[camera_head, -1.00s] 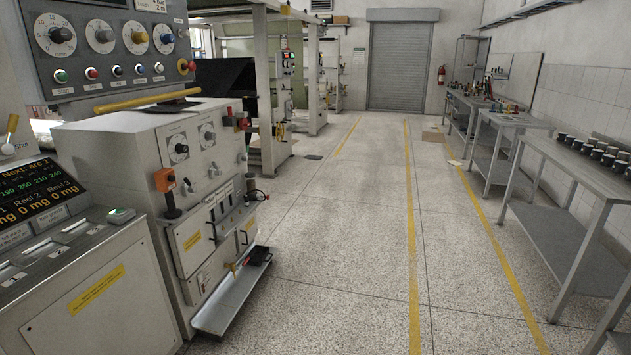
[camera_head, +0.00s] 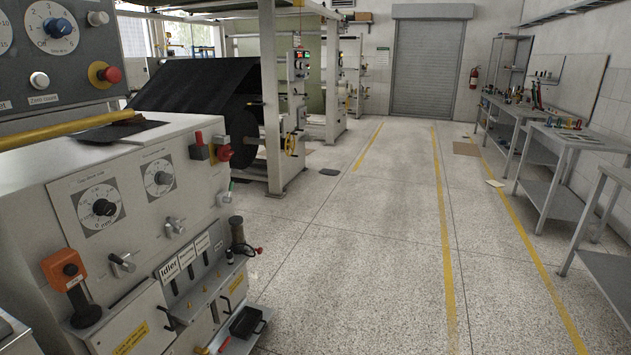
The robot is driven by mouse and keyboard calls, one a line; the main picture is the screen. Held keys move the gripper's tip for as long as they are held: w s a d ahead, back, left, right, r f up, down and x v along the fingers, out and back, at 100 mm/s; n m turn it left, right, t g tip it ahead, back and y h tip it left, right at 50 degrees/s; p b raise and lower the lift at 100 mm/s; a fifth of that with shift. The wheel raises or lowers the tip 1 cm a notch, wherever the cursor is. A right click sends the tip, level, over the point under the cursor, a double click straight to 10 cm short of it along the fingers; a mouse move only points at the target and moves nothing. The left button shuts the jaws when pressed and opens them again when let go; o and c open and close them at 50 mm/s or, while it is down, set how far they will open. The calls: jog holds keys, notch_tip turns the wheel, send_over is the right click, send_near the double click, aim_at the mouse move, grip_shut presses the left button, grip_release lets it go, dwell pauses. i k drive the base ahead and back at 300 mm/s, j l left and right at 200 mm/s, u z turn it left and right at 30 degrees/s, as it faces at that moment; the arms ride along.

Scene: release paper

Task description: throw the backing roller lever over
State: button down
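A machine cabinet (camera_head: 140,140) stands close on the left. Its sloped front carries a row of white labels; the leftmost label (camera_head: 168,271) reads "Idler", and the text on the other labels (camera_head: 202,243) is too small to read surely. Small dark levers (camera_head: 190,305) stand under the labels. I cannot tell which of them is the backing roller lever. An upright dark handle (camera_head: 238,232) with a red-tipped piece beside it stands at the right end of the row. My gripper is not in view.
An orange control box (camera_head: 64,268) stands at the cabinet's lower left. A large black roll (camera_head: 215,95) sits in the machine behind. Metal tables (camera_head: 560,140) line the right wall.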

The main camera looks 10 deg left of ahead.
aim_at(226, 199)
jog(key=i, duration=1.95)
jog(key=i+l+u, duration=0.2)
jog(key=i+u, duration=0.3)
jog(key=i, duration=0.25)
jog(key=i+l+u, duration=0.5)
jog(key=i, duration=0.2)
jog(key=i+l+u, duration=0.45)
jog(key=i+l, duration=0.15)
jog(key=l, duration=0.1)
